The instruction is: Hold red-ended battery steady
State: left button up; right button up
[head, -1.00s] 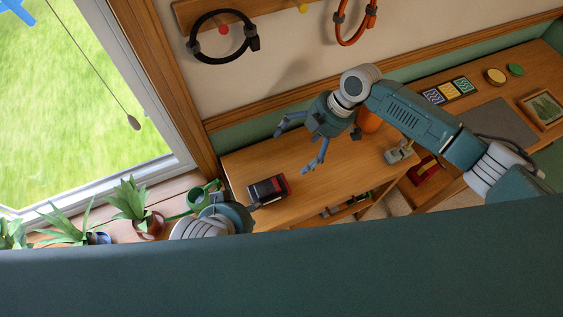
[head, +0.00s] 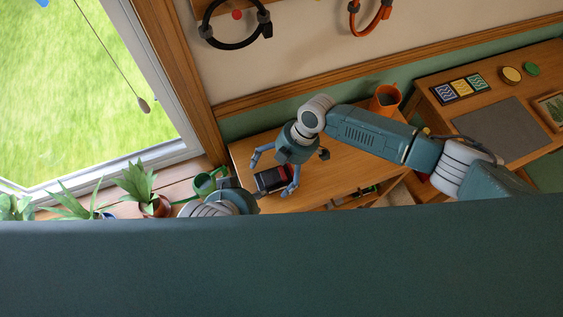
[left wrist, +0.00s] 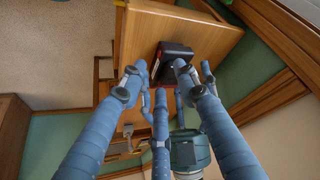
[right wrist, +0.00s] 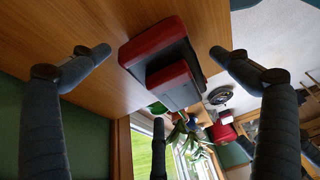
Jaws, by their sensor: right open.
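The red-ended battery (head: 272,180) is a dark block with red on its end, lying on the wooden bench top (head: 325,168). In the right wrist view the block (right wrist: 172,82) shows a larger and a smaller red-faced part. My right gripper (head: 273,174) is open, with one finger on either side of the block and gaps beside it. My left gripper (left wrist: 160,68) is open, its fingertips near the block's close edge in the left wrist view; contact cannot be told. In the head view the left fingers are largely hidden.
A green watering can (head: 205,183) and potted plants (head: 140,185) stand on the window sill to the left. An orange pot (head: 386,97) stands at the bench's back right. Black (head: 237,28) and orange (head: 370,14) loops hang on the wall.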

jog(key=shift+s+a+f, duration=0.1)
jog(key=shift+a+f, duration=0.05)
jog(key=shift+f, duration=0.35)
jog(key=c, duration=1.7)
pick_arm(q)
grip_shut()
